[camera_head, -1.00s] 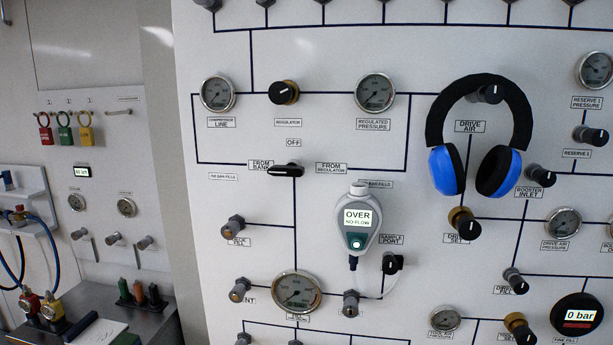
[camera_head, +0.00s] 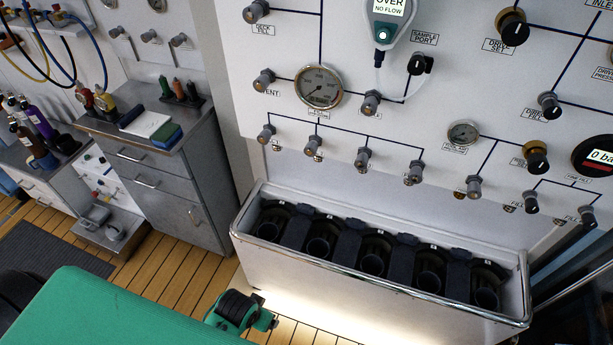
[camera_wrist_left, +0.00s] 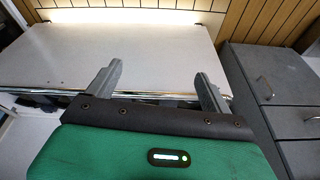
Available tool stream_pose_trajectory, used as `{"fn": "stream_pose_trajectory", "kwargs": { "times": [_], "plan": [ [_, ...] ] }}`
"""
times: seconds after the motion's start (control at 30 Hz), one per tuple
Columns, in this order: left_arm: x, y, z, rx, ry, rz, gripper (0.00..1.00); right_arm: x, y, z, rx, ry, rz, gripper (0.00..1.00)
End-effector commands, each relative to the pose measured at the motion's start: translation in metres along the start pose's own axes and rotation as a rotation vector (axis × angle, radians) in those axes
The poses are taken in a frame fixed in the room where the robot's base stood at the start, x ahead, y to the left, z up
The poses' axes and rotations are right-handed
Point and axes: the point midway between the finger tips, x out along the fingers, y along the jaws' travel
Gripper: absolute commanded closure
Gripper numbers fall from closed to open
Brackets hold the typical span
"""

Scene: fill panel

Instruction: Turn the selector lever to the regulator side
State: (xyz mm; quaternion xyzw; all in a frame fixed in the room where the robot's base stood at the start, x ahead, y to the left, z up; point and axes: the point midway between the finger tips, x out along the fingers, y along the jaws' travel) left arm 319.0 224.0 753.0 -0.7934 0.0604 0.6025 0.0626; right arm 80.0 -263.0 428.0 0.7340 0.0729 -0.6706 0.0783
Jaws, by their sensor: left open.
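The selector lever is outside both current views; the head view shows only the lower part of the white panel (camera_head: 420,110). My left gripper (camera_wrist_left: 157,85) shows in the left wrist view with its two grey fingers wide apart and nothing between them. It faces the white side of the fill trough (camera_wrist_left: 150,50), well away from the upper panel. In the head view my green left arm fills the lower left corner; its fingertips cannot be made out there. My right gripper is in neither view.
The trough (camera_head: 380,298) with several dark fill slots stands below the panel. Knobs, a gauge (camera_head: 318,87) and a sample meter (camera_head: 388,22) stick out of the panel. A grey drawer cabinet (camera_head: 165,190) stands left. Wooden floor (camera_head: 150,275) lies between.

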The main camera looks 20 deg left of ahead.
Motion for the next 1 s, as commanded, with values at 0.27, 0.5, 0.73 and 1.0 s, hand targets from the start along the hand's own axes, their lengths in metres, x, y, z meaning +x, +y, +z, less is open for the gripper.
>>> {"fn": "stream_pose_trajectory", "kwargs": {
  "times": [0.27, 0.5, 0.73, 1.0],
  "plan": [
    [-0.157, -0.013, -0.113, -0.020, 0.210, -0.019, 0.16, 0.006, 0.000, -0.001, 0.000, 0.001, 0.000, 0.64],
    [-0.252, -0.021, -0.202, -0.039, 0.421, -0.033, 0.16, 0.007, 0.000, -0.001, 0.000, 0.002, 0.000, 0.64],
    [-0.326, -0.026, -0.270, -0.053, 0.603, -0.045, 0.16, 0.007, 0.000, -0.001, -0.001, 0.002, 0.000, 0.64],
    [-0.419, -0.030, -0.333, -0.067, 0.809, -0.061, 0.16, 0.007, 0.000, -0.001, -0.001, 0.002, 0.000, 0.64]
  ]
}}
